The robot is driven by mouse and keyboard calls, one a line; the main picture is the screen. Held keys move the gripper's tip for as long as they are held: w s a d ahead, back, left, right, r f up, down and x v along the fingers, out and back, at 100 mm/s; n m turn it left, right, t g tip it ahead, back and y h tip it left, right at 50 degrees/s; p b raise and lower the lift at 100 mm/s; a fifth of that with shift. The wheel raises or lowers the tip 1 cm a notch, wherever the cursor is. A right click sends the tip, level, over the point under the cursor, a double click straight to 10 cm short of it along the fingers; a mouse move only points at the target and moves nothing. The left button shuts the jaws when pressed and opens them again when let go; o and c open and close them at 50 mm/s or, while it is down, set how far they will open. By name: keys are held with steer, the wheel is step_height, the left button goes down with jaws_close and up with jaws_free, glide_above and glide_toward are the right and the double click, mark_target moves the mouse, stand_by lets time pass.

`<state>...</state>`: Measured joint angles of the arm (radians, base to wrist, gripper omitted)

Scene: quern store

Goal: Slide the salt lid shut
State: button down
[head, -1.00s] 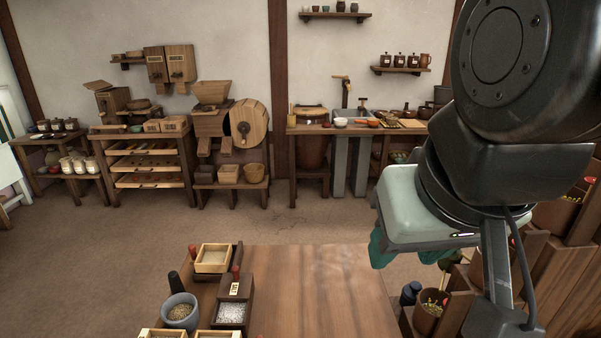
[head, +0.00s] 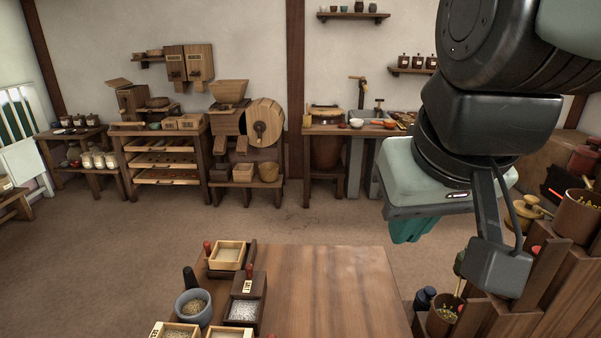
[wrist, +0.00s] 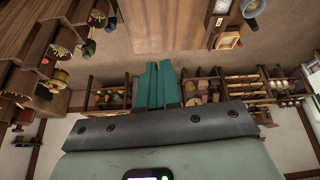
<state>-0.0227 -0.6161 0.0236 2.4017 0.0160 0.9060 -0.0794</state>
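The salt box (head: 262,312) is a dark wooden box at the left of the near table. Its dark lid (head: 260,285), with a pale label and a red knob, covers the far part. White salt (head: 243,311) shows uncovered in the near part. The salt also shows at the top edge of the wrist view (wrist: 222,6). My gripper (head: 412,235) hangs in the air to the right of the table, well apart from the box. Its teal fingers (wrist: 157,82) lie together side by side in the wrist view, with nothing between them.
A pale open box (head: 228,252) stands behind the salt box. A grey bowl (head: 193,306) with a dark handle stands to its left, with more boxes in front. The tabletop (head: 335,290) right of the salt box is bare. Stepped shelves (head: 510,310) with pots stand at the right.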

steer(key=w+a+f+n+g+y, duration=0.1)
steer(key=w+a+f+n, duration=0.15)
steer(key=w, duration=0.55)
steer(key=w+a+f+n+g+y, duration=0.1)
steer(key=w+a+f+g, duration=0.15)
steer(key=w, duration=0.55)
steer(key=w+a+f+n+y, duration=0.1)
steer(key=w+a+f+n, duration=0.2)
steer(key=w, duration=0.5)
steer(key=w+a+f+n+g+y, duration=0.15)
steer(key=w+a+f, duration=0.25)
steer(key=w+f, duration=0.4)
steer(key=g+y, duration=0.1)
steer(key=y, duration=0.2)
glide_toward(248, 278)
step_height(248, 278, down, 2)
steer(key=w+a, duration=0.2)
steer(key=w, duration=0.1)
steer(key=shift+s+a+f+n+h, duration=0.25)
steer(key=shift+s+a+n, duration=0.1)
steer(key=shift+s+n, duration=0.1)
